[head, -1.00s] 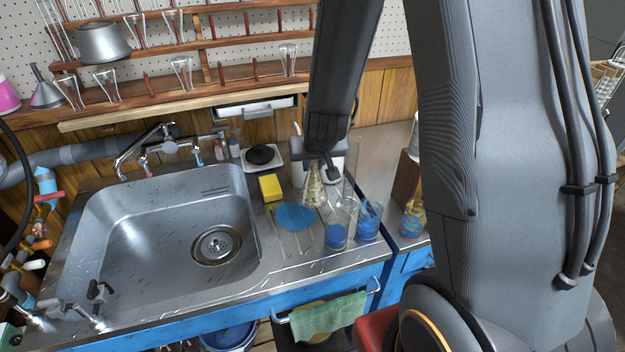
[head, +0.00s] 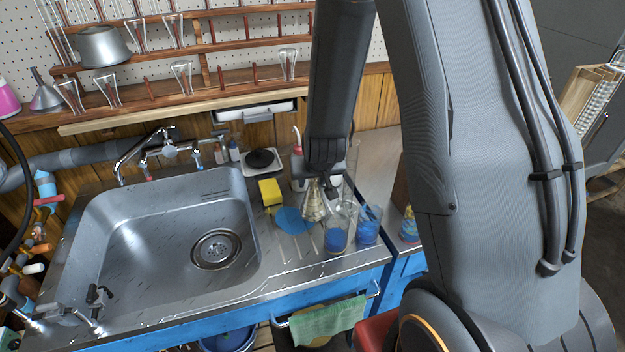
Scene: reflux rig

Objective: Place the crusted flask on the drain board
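The crusted flask (head: 313,207) is a small conical glass with a tan, brownish crust. It shows in the head view just below my gripper (head: 322,186), over the right part of the steel counter. My gripper appears shut on its upper part; the fingers are partly hidden by my wrist. The flask looks about upright. I cannot tell whether its base touches the surface. The drain board (head: 288,252) seems to be the grooved steel area right of the sink. A blue disc (head: 293,221) lies on it, just left of the flask.
Two beakers with blue contents (head: 336,238) (head: 368,227) stand close to the right of the flask. A yellow sponge (head: 270,193) lies to the left. The sink (head: 165,235) is empty. A scale (head: 261,160) and a red-capped bottle (head: 298,165) stand behind.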

